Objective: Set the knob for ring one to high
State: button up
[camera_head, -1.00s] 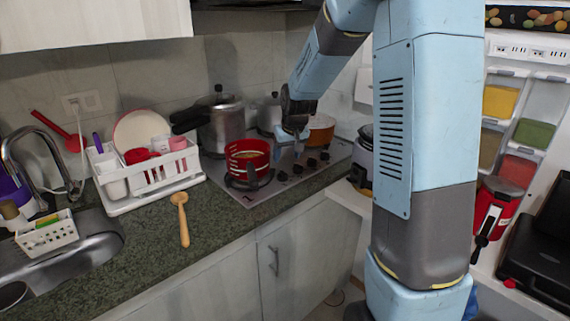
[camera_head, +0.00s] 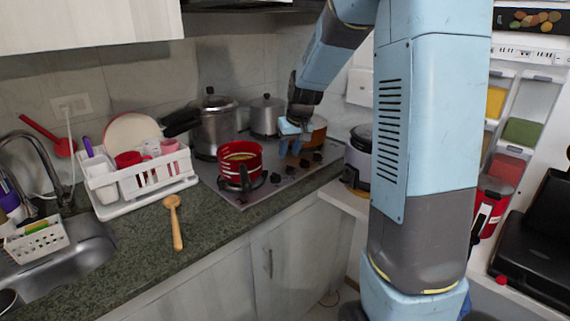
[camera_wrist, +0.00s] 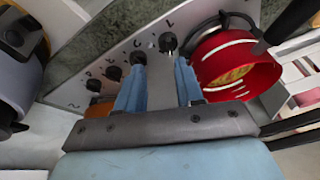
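My gripper (camera_wrist: 160,62) is open and empty above the hob, its two blue fingers apart. In the head view my gripper (camera_head: 290,142) hangs over the hob near the orange pot. A row of dark knobs runs along the hob's front edge. In the wrist view one black knob (camera_wrist: 168,42) shows just beyond the gap between the fingertips. A second knob (camera_wrist: 138,57) is by the left fingertip, and I cannot tell if they touch. Further knobs (camera_wrist: 114,73) lie to the left. Small letters mark the panel; I cannot tell which knob is ring one or its setting.
A red pot (camera_head: 240,160) stands on the hob (camera_head: 222,187), close to the right finger in the wrist view. An orange pot (camera_head: 319,132) and metal pots (camera_head: 215,130) stand behind. A cooker (camera_head: 360,160) stands right.

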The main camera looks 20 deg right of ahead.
jog(key=d+f+y, duration=0.1)
jog(key=d+f, duration=0.1)
jog(key=d, duration=0.1)
jog(key=d+y, duration=0.1)
jog(key=d, duration=0.1)
jog(key=shift+s+d+f+g+y, duration=0.15)
jog(key=shift+f+g+y, duration=0.15)
jog(key=shift+f+g, duration=0.1)
jog(key=c, duration=0.5)
jog(key=d+y, duration=0.1)
jog(key=w+d+n+t+y, duration=0.1)
jog(key=d, duration=0.1)
jog(key=shift+d+f, duration=0.15)
grip_shut()
send_near(281, 180)
jog(key=f, duration=0.1)
jog(key=w+f, duration=0.1)
jog(key=f, duration=0.1)
jog(key=w+d+f, duration=0.1)
jog(key=shift+f, duration=0.4)
jog(key=shift+s+a, duration=0.1)
jog(key=shift+a, duration=1.95)
jog(key=shift+d, duration=0.15)
